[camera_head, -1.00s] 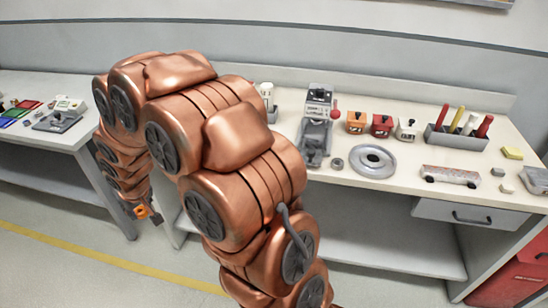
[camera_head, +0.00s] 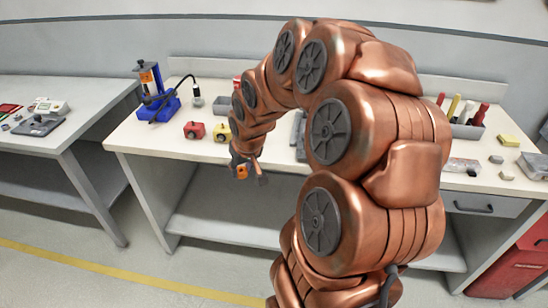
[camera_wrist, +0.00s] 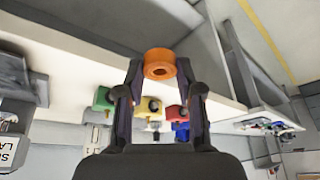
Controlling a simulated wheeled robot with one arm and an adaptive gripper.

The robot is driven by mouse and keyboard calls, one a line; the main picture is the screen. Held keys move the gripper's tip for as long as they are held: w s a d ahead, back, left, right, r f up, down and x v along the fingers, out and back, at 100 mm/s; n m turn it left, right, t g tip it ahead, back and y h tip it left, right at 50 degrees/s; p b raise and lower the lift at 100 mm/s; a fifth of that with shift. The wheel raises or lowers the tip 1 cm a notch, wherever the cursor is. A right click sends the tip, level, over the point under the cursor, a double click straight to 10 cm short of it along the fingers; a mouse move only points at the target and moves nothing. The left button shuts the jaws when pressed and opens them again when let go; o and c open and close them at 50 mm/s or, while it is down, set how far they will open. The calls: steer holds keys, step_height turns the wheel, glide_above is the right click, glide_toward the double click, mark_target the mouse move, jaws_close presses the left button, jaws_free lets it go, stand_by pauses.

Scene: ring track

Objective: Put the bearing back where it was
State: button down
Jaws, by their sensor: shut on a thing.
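An orange ring with a hole in its middle (camera_wrist: 160,64), the bearing by its look, is between the fingertips of my gripper (camera_wrist: 160,75) in the wrist view. My gripper is shut on it. In the head view my gripper (camera_head: 246,172) hangs in front of the workbench's front edge, with the orange ring (camera_head: 242,171) at its end. The ring is apart from the bench top. No seat for it can be made out; my arm hides the middle of the bench.
On the workbench (camera_head: 135,138) stand a blue press (camera_head: 160,95), a cabled probe (camera_head: 196,96), a red knobbed block (camera_head: 194,130) and a yellow one (camera_head: 222,131). A tool holder (camera_head: 466,130) is at the right.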

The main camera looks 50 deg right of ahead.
steer(key=s+d+m+b, duration=0.1)
steer(key=s+d, duration=0.5)
steer(key=s, duration=0.1)
steer(key=p, duration=0.3)
glide_toward(273, 152)
steer(key=shift+w+a+f+h, duration=0.2)
steer(key=shift+w+f, duration=0.1)
steer(key=shift+f, duration=0.15)
steer(key=shift+w+a+f+h, duration=0.15)
steer(key=shift+w+f, duration=0.15)
steer(key=shift+f, duration=0.15)
steer(key=shift+w+d+f+p, duration=0.15)
steer(key=shift+w+d+p, duration=0.2)
steer(key=shift+w+d, duration=0.25)
steer(key=shift+f+p, duration=0.65)
steer(key=shift+f, duration=1.15)
steer(key=shift+f, duration=0.15)
steer(key=c, duration=0.7)
jaws_free()
steer(key=shift+c, duration=0.2)
